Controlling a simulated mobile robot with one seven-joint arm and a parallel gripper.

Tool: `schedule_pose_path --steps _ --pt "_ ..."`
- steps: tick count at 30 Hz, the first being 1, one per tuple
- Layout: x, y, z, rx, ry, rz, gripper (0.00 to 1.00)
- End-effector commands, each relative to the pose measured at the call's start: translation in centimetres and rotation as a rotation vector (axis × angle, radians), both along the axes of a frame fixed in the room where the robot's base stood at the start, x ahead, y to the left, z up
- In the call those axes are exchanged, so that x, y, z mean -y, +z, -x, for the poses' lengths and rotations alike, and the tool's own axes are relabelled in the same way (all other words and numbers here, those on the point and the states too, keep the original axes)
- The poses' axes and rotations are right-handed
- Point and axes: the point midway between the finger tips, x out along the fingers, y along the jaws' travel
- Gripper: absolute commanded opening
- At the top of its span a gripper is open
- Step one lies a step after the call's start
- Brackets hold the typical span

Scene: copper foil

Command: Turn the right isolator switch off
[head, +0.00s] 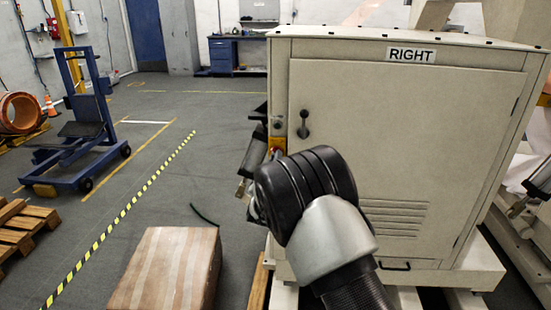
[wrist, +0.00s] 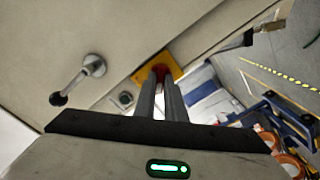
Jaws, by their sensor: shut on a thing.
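The isolator switch is a red knob (wrist: 160,69) on a yellow plate (wrist: 172,65). In the head view its yellow plate (head: 278,143) sits on the left edge of the cabinet (head: 420,130) labelled RIGHT. My gripper (wrist: 160,80) reaches the switch in the wrist view, its two fingers close together and shut on the red knob. The fingers cover most of the knob, so its exact angle is hard to tell.
A door handle (head: 304,124) sticks out beside the switch; it also shows in the wrist view (wrist: 78,81). A cardboard box (head: 165,268) stands at the front. A blue lift trolley (head: 88,130) and wooden pallets (head: 22,228) stand left. Floor between them is mostly clear.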

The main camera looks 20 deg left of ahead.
Motion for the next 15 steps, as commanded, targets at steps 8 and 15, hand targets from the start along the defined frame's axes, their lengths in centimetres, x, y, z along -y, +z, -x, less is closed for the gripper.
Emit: schedule_pose_path --steps 8,15 --pt "-0.03 0.06 0.0 0.011 0.0 0.04 0.0" --pt "-0.01 0.04 -0.01 0.011 0.0 0.041 0.0"
